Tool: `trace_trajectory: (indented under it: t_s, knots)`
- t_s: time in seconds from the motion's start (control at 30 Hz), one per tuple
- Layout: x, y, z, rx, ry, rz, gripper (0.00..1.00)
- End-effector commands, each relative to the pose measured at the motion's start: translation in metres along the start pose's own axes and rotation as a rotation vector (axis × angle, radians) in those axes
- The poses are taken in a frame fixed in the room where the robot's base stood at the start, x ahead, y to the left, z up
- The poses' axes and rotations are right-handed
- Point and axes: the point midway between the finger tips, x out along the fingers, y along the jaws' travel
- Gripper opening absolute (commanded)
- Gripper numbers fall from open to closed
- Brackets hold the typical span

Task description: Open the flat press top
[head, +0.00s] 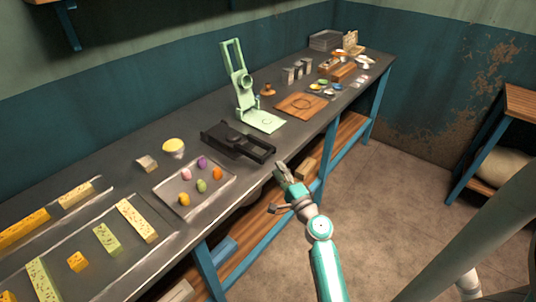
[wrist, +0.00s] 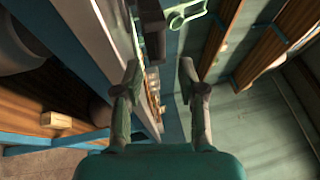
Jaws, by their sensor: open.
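A black flat press (head: 237,143) lies low on the grey bench, with its narrow end towards the bench's front edge. Its top looks flat and down, though the dark detail is hard to read. My gripper (head: 282,172) is just off the front edge, to the right of and nearer than the press, and apart from it. In the wrist view my gripper (wrist: 160,78) has its two fingers spread with nothing between them. A dark bar (wrist: 152,28), probably the press's end, shows ahead of the fingers. A pale green upright press (head: 243,90) stands behind the black one.
A tray (head: 163,192) of several coloured egg-like pieces lies left of the black press. A wooden board (head: 304,106) lies right of the green press. The bench's front edge and blue legs (head: 206,270) are close to my arm.

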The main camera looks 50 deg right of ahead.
Motion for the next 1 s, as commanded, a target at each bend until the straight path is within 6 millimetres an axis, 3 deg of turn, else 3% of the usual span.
trace_trajectory:
  t_s: [0.3,0.5,0.93,1.0]
  knots:
    - [0.056,-0.001,0.001,-0.003,-0.001,-0.001,0.40]
    - [0.077,-0.001,0.001,-0.002,-0.001,-0.001,0.40]
    - [0.084,0.000,0.000,-0.002,0.000,0.000,0.40]
    - [0.084,0.000,0.000,-0.002,0.000,0.000,0.23]
